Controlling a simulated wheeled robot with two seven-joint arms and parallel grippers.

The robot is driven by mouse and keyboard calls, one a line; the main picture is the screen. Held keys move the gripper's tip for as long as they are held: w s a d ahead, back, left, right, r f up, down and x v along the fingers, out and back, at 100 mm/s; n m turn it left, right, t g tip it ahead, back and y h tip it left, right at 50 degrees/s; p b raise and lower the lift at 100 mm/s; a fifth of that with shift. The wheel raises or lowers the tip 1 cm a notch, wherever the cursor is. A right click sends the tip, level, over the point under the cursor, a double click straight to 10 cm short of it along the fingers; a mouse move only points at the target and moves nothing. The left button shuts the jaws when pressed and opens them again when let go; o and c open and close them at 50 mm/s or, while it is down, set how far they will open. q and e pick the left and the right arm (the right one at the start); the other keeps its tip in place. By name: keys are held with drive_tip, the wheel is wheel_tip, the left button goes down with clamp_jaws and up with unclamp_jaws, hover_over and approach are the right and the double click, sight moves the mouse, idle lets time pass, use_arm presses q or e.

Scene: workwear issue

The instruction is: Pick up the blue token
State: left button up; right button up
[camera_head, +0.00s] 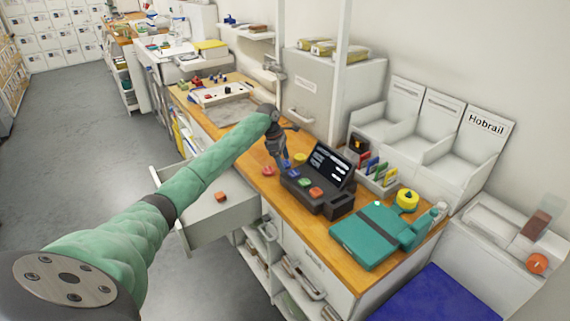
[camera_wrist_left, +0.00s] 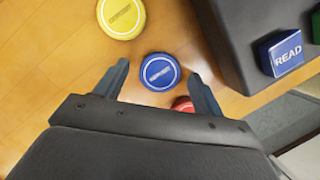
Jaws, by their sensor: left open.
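The blue token (camera_wrist_left: 160,72) is a round blue disc with a pale ring and label, lying on the wooden counter. In the left wrist view it sits between the tips of my open left gripper (camera_wrist_left: 158,76), with a gap on each side. In the head view my left gripper (camera_head: 284,163) points down at the counter between the yellow token (camera_head: 300,157) and red token (camera_head: 268,171). I cannot make out the blue token there. My right gripper is not in view.
A dark device (camera_head: 322,185) with a screen and coloured buttons stands close beside the gripper; its blue button (camera_wrist_left: 281,52) reads READ. A teal case (camera_head: 370,235) lies nearer on the counter. An open drawer (camera_head: 215,215) juts out, holding a small red item (camera_head: 221,197).

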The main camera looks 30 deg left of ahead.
use_arm(q)
drive_tip(key=c, duration=1.1)
drive_tip(key=shift+o, duration=0.2)
